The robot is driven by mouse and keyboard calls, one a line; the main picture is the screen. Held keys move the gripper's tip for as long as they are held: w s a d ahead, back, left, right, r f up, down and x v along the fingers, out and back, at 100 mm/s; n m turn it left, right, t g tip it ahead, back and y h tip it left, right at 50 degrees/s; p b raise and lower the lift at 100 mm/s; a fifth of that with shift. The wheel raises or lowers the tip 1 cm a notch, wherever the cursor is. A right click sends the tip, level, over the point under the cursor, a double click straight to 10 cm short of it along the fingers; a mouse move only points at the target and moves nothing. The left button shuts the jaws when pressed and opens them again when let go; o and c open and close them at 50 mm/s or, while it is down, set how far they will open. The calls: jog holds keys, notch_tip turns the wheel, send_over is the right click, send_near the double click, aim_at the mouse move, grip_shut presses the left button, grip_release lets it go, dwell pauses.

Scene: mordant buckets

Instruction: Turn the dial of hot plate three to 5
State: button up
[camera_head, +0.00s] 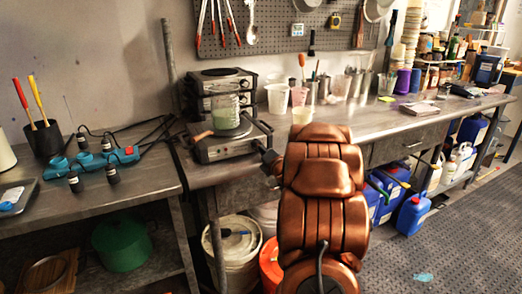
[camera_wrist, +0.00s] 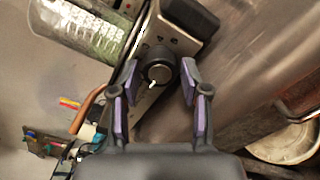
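A metal hot plate (camera_head: 232,147) stands at the bench's left end, carrying a glass beaker (camera_head: 226,112) of greenish liquid. In the wrist view, a round black dial (camera_wrist: 157,73) sits on a metal front panel (camera_wrist: 178,38), its white mark pointing to the lower left. My gripper (camera_wrist: 160,80) is open, with its purple-padded fingers on either side of the dial and a gap on each side. In the head view my gripper (camera_head: 269,160) is mostly hidden by my arm. I cannot read a scale or plate number.
More hot plates (camera_head: 212,87) are stacked behind. A white beaker (camera_head: 278,98) and a small cup (camera_head: 302,116) stand to the right. A blue power strip (camera_head: 95,160) with black plugs lies on the left table. Buckets (camera_head: 233,247) stand below the bench.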

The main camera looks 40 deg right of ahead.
jog(key=c, duration=0.7)
